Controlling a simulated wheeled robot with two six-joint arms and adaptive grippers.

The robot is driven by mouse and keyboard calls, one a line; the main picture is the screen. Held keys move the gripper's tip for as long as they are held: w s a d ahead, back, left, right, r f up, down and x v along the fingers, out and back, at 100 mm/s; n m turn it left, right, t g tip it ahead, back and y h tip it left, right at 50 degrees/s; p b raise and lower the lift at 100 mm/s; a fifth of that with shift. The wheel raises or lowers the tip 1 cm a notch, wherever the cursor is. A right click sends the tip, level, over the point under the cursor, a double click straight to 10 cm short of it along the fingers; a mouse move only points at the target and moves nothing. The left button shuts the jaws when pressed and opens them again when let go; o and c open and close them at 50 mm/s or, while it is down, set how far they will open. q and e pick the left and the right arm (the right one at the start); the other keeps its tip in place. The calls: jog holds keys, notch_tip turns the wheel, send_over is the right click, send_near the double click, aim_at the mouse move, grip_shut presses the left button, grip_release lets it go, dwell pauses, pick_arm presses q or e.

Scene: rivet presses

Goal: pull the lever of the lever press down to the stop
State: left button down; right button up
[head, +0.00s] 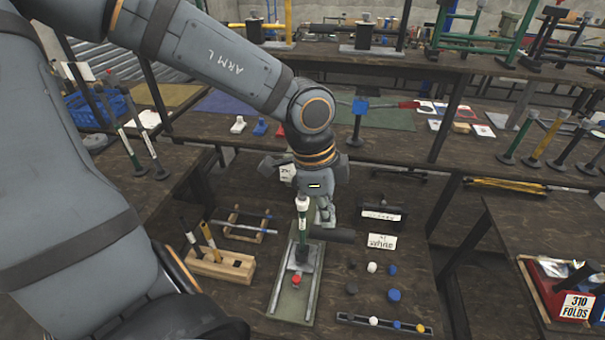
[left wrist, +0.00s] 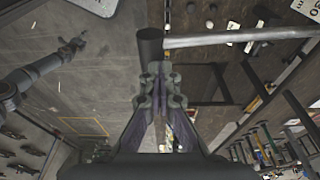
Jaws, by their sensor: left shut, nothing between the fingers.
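The lever press (head: 301,240) stands on a long greenish base plate (head: 291,300) on the lower bench, with a red piece (head: 296,281) on the plate before it. Its dark cylindrical lever grip (head: 333,235) sticks out to the right. In the left wrist view the dark grip (left wrist: 150,46) sits at the end of a pale rod (left wrist: 235,38). My left gripper (head: 324,218) is shut and empty, fingers pointing down close above the grip. Its tips (left wrist: 160,72) overlap the grip's end; I cannot tell if they touch. My right gripper (left wrist: 73,46) is small in the wrist view, its jaws unclear.
A wooden block with upright handles (head: 222,266) stands left of the press. Small round pieces (head: 372,267) and a strip with coloured pegs (head: 383,323) lie to the right. A black labelled block (head: 381,216) stands behind. A red bin (head: 570,308) is at far right.

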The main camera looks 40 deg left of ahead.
pick_arm(q)
jog(key=shift+s+d+r, duration=0.1)
jog(key=shift+s+r, duration=0.05)
jog(key=shift+r, duration=0.2)
pick_arm(e)
jog(key=shift+r, duration=0.25)
pick_arm(q)
jog(key=w+a+r+p, duration=0.1)
jog(key=w+r+p, duration=0.1)
jog(key=r+p, duration=0.5)
jog(key=w+a+r+p, duration=0.1)
jog(key=w+r+p, duration=0.1)
jog(key=r+p, duration=0.5)
jog(key=shift+a+r, duration=0.2)
jog(key=shift+r, duration=0.75)
pick_arm(e)
notch_tip(320, 180, up, 14)
jog(key=shift+r, duration=0.25)
